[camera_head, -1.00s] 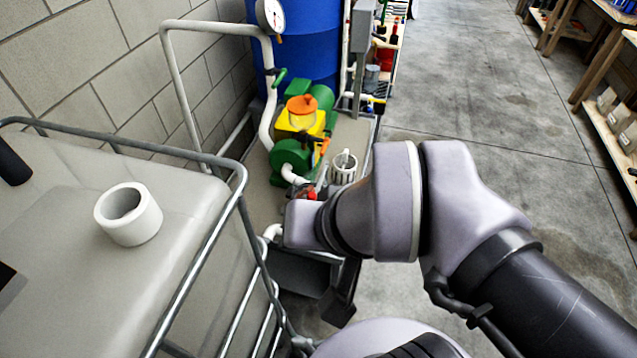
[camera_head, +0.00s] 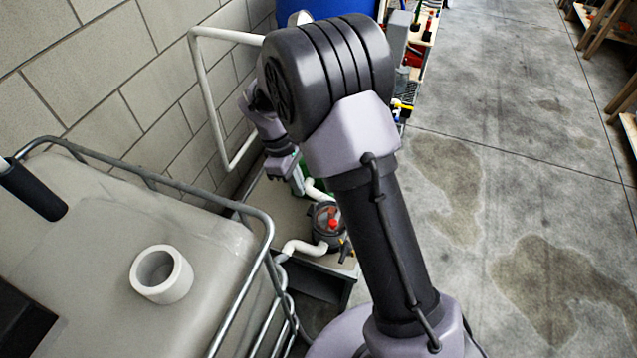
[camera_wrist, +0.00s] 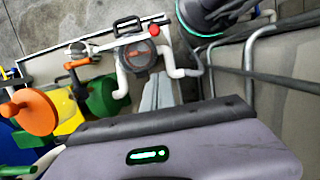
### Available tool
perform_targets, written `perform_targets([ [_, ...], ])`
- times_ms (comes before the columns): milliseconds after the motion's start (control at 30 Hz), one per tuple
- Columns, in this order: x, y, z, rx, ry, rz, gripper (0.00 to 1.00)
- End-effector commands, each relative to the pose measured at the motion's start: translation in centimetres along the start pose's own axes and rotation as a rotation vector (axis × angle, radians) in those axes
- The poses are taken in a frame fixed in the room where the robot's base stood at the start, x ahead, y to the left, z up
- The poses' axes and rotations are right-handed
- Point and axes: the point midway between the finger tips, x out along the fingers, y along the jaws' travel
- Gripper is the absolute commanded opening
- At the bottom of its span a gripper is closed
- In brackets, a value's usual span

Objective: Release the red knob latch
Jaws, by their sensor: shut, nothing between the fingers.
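The red knob (camera_head: 333,224) sits on top of a dark round filter housing (camera_head: 322,238) on the low grey tray, right of my gripper in the head view. In the wrist view, the red knob (camera_wrist: 155,31) is at the housing's upper right, and the housing's round lid (camera_wrist: 139,60) faces the camera. A dark handle-like part shows above the lid. My gripper (camera_head: 279,172) is above and left of the housing in the head view, apart from the knob. It is shut and empty. Its fingertips are small and partly dark there.
A large pale tank (camera_head: 90,265) in a metal cage (camera_head: 255,215) stands at left, with an open white neck (camera_head: 162,274). White pipes join the housing. A yellow pump with an orange cap (camera_wrist: 32,112) and green parts is close by. Open floor lies to the right.

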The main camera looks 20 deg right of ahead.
Motion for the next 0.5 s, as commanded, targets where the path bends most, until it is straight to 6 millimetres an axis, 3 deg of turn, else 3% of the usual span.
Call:
perform_targets([
  [333, 0.5, 0.0, -0.1, -0.008, -0.004, -0.002, 0.00],
  [500, 3.0, 0.0, -0.1, -0.006, -0.006, -0.003, 0.00],
])
